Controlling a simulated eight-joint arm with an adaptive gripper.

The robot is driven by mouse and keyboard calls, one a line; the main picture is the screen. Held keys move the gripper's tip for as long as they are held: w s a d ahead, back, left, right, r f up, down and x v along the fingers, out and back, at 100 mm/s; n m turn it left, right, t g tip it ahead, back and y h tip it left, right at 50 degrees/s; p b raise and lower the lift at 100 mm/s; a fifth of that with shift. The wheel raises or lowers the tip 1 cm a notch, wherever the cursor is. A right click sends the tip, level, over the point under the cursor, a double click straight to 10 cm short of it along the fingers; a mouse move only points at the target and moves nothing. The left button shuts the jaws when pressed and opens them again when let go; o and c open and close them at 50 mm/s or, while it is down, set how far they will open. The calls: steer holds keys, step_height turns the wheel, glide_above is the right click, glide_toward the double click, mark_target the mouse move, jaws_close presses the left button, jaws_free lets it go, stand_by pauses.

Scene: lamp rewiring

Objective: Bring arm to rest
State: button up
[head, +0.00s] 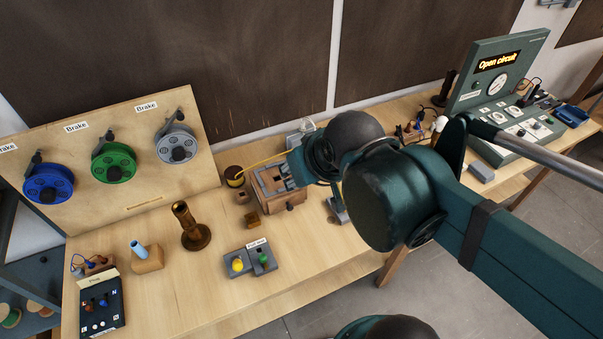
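My dark green arm reaches in from the right and crosses the bench in the head view. Its rounded wrist hangs over the bench's right-middle part. My gripper (314,160) is at the left end of the wrist, beside a wooden box (283,190) with grey parts on top. The wrist hides much of the gripper, so I cannot tell whether its fingers are open or whether it touches the box. A yellow wire runs from a small dark spool (235,177) towards the gripper; its far end is hidden there.
A board with blue (48,183), green (114,162) and grey (177,145) reels stands at the back left. A brown lamp stem (190,226), a switch block (250,260) and a plug tester (98,305) stand in front. A test panel (502,85) reading "Open circuit" stands right. The bench's front edge is clear.

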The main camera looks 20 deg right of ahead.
steer(key=shift+s+d, duration=0.15)
steer(key=shift+f, duration=0.1)
step_height(320, 180, down, 14)
steer(key=b, duration=1.4)
stand_by(0.7)
